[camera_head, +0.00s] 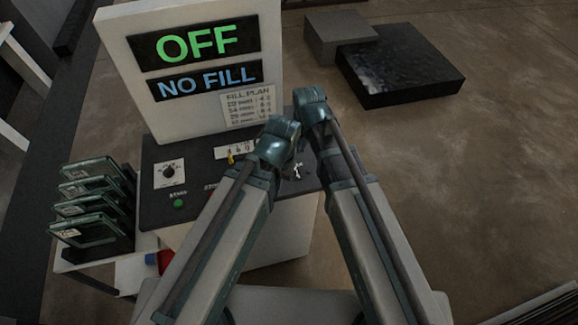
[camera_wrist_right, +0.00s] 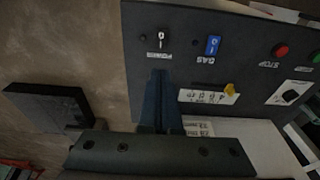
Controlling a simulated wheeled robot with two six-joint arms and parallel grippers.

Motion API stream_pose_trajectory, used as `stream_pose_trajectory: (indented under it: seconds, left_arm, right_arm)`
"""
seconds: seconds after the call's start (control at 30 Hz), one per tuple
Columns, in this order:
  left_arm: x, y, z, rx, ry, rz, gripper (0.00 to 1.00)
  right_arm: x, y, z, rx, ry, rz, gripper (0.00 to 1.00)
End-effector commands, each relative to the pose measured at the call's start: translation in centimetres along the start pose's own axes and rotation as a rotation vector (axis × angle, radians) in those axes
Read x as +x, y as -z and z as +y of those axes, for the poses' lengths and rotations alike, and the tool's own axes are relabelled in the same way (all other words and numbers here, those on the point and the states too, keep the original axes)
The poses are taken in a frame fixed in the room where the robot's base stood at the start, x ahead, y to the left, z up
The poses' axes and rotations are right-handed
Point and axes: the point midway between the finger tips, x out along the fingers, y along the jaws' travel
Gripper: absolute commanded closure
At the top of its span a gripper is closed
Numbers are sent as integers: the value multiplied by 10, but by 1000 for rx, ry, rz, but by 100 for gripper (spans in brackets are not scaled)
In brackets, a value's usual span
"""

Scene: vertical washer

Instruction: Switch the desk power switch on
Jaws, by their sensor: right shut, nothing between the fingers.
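The power switch (camera_wrist_right: 160,40) is a small white switch with a POWER label beside it on the dark desk panel, seen upside down in the right wrist view. My right gripper (camera_wrist_right: 160,76) is shut and empty. Its fingertips appear just short of the POWER label in that view; I cannot tell whether they touch the panel. The display in the head view reads OFF (camera_head: 198,43) above NO FILL (camera_head: 207,83). In the head view my arm links cover part of the panel (camera_head: 195,155), and the fingertips are hidden. My left gripper does not show.
Near the power switch are a blue GAS switch (camera_wrist_right: 213,45), a red STOP button (camera_wrist_right: 281,50) and a yellow slider (camera_wrist_right: 230,89). A dial (camera_head: 169,172) and green button (camera_head: 179,203) are at the panel's left. A rack of dark plates (camera_head: 88,205) stands left; a black slab (camera_head: 402,68) lies behind.

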Motion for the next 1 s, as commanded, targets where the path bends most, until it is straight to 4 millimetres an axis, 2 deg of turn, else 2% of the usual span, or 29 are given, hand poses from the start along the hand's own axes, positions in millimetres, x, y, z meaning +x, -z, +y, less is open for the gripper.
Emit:
stream_pose_trajectory:
  seconds: [0.47,0.67,1.0]
  left_arm:
    - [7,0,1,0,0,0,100]
    - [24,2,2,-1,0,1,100]
    - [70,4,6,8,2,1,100]
  right_arm:
    - [7,0,0,0,0,0,100]
    - [25,0,0,0,0,0,100]
    - [72,-1,0,0,0,0,100]
